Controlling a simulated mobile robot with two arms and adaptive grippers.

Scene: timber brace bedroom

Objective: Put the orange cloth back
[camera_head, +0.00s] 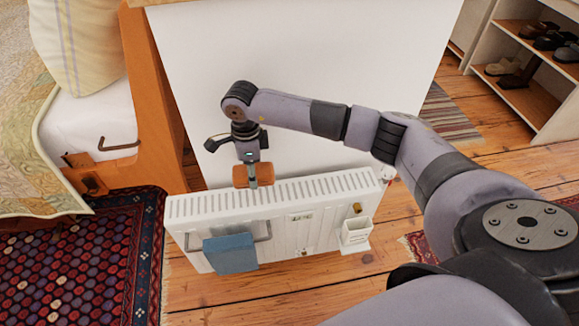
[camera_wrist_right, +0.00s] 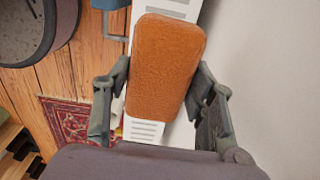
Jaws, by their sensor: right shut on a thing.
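The orange cloth (camera_head: 240,176) is a small, thick folded piece held at the top of the white radiator (camera_head: 300,222). My right gripper (camera_head: 252,180) is shut on it, pointing down from above. In the right wrist view the cloth (camera_wrist_right: 166,65) sits between the two fingers of the right gripper (camera_wrist_right: 163,80), with the slotted radiator top (camera_wrist_right: 146,132) behind it. Whether the cloth touches the radiator is unclear. A blue cloth (camera_head: 232,254) hangs over the rail (camera_head: 264,238) on the radiator's front. My left gripper is not in view.
A white panel (camera_head: 320,60) stands behind the radiator. A wooden bed (camera_head: 150,90) is at the left, with a patterned rug (camera_head: 80,270) before it. A small white box (camera_head: 356,231) is at the radiator's right front. A shoe shelf (camera_head: 530,95) stands at far right. Wooden floor shows in front.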

